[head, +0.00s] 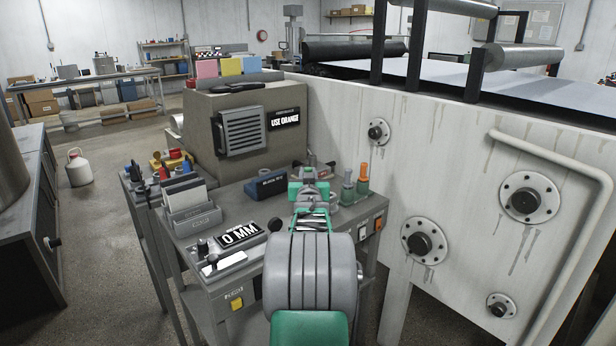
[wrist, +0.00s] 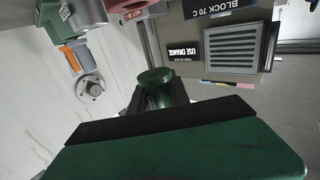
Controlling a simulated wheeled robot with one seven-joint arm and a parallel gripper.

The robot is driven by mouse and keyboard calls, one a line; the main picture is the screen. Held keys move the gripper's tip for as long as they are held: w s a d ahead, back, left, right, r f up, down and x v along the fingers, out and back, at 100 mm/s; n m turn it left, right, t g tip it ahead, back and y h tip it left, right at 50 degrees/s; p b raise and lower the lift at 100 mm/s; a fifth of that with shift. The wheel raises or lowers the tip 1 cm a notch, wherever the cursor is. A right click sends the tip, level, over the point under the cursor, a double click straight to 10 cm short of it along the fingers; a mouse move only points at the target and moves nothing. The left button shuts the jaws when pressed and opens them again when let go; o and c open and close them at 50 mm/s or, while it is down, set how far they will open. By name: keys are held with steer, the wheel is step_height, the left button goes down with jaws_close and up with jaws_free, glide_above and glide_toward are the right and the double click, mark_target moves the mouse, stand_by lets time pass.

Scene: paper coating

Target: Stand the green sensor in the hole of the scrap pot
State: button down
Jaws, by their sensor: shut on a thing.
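My gripper (head: 309,188) is above the grey bench, at its right half, with its jaws shut. In the wrist view a dark green piece with a round top (wrist: 156,78) stands out beyond the dark edge of my gripper; it appears to be the green sensor held in the jaws. Its lower end is hidden in both views. A reddish round pot with a label (wrist: 132,6) is cut off by the top edge of the wrist view. I cannot tell whether it is the scrap pot, and its hole is not visible.
A grey machine marked USE ORANGE (head: 240,155) stands behind. The white coater wall (head: 450,150) bounds the right side.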

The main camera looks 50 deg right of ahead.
steer(key=shift+f+b, duration=2.75)
steer(key=c, duration=1.1)
jaws_free()
steer(key=shift+f, duration=0.1)
steer(key=shift+c, duration=0.2)
steer(key=v, duration=0.8)
steer(key=shift+w, duration=0.1)
